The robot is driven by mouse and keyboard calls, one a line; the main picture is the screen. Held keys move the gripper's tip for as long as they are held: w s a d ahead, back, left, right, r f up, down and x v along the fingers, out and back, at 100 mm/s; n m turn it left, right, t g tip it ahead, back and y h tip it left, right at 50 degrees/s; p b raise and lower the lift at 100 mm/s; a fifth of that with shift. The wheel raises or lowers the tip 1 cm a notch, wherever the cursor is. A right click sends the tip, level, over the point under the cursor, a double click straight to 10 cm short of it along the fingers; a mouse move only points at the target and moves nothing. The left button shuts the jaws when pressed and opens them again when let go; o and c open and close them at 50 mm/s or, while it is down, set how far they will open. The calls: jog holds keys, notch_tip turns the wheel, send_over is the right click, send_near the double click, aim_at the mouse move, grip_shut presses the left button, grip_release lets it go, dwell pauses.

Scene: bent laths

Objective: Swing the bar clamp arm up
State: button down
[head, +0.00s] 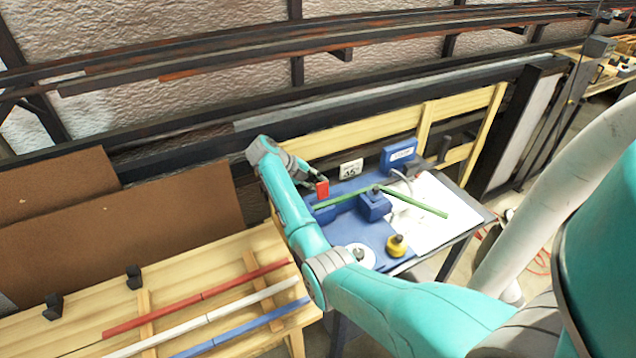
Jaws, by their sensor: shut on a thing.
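My gripper (317,181) is small and dark in the head view, at the left part of the blue bench fixture (348,228). It is shut on a red piece (322,191), which looks like the handle of the bar clamp arm. The rest of the clamp arm is too small or hidden to make out. A green lath (414,203) lies across a blue block (374,206) on the fixture, and its two parts run at an angle to each other. My teal arm hides part of the fixture's left side.
A 15° or 45° sign (351,169) and a blue box (398,154) stand at the back. A yellow knob (397,245) is in front. Red (200,298), white (210,315) and blue (240,329) laths lie on the wooden table at left. White sheet (432,206) lies right.

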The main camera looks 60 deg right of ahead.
jog(key=shift+f, duration=0.1)
dwell(0.3)
jog(key=c, duration=0.9)
grip_release()
jog(key=shift+c, duration=0.2)
jog(key=v, duration=0.7)
jog(key=shift+w, duration=0.15)
jog(key=shift+a, duration=0.15)
